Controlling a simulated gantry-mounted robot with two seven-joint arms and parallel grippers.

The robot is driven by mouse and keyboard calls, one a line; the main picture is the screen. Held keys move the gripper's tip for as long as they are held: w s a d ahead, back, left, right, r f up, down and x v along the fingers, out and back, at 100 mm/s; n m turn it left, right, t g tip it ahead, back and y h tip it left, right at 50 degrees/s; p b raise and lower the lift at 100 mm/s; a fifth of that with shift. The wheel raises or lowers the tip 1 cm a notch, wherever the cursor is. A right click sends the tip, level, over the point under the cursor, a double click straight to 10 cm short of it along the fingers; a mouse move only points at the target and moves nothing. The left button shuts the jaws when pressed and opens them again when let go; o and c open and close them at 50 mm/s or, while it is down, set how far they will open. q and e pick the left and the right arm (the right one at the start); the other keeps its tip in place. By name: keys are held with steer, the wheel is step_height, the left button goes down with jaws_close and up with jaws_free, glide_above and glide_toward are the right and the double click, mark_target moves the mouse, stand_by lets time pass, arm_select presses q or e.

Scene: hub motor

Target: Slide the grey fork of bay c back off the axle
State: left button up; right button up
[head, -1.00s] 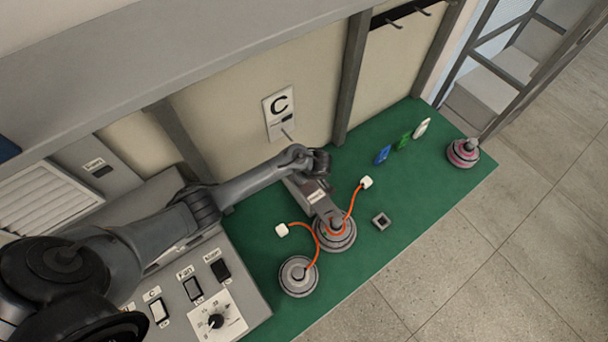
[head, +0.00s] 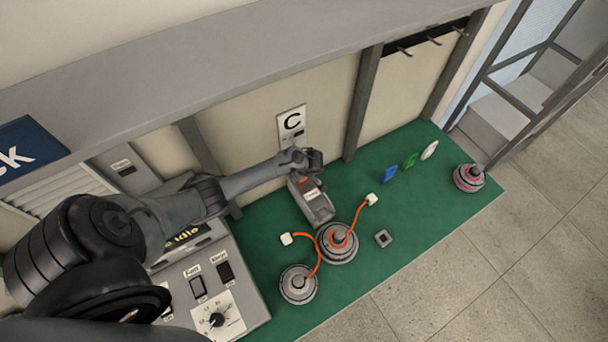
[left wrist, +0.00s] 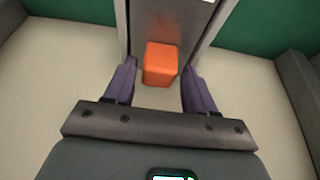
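The grey fork (head: 315,204) of bay c lies below the C sign (head: 292,124), pointing away from the wall. Its front end is just behind the hub motor (head: 338,256), whose axle (head: 338,239) shows uncovered. An orange block (left wrist: 161,64) sits on the fork's wall-side part in the left wrist view. My left gripper (head: 309,160) is over that end of the fork. Its purple fingers (left wrist: 160,88) are open on both sides of the orange block, with a gap at each side. My right gripper is not in view.
A second grey hub (head: 298,285) stands in front, with orange cables (head: 316,251) between. A small square part (head: 383,239) lies right. A control panel (head: 214,311) is at left.

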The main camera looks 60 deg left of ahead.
arm_select(q)
steer(key=shift+o, duration=0.3)
steer(key=shift+d+r, duration=0.15)
steer(key=shift+r, duration=0.05)
steer(key=shift+d+r, duration=0.1)
steer(key=shift+r, duration=0.15)
steer(key=shift+d+r, duration=0.1)
steer(key=shift+d, duration=0.25)
steer(key=b, duration=0.2)
glide_above(315, 200)
steer(key=shift+d, duration=1.05)
